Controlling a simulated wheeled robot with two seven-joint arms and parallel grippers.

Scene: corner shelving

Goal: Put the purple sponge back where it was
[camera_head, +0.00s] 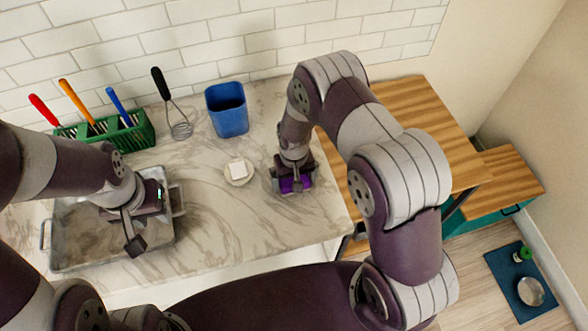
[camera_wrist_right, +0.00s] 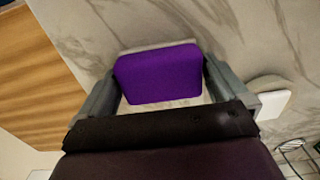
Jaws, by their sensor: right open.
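The purple sponge (camera_wrist_right: 158,75) lies on the marble counter between the spread fingers of my right gripper (camera_wrist_right: 160,88), with its sides close to both. I cannot tell if either finger touches it. In the head view a bit of the sponge (camera_head: 290,185) shows under my right gripper (camera_head: 293,182), near the counter's right end; the gripper hides the rest. My right gripper is open. My left gripper (camera_head: 157,221) is over the metal tray at the left, its fingers apart, with nothing seen between them.
A small dish (camera_head: 229,178) with a white block (camera_head: 238,170) is left of the right gripper. The metal tray (camera_head: 72,262) is at left; the mid-front counter is clear.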

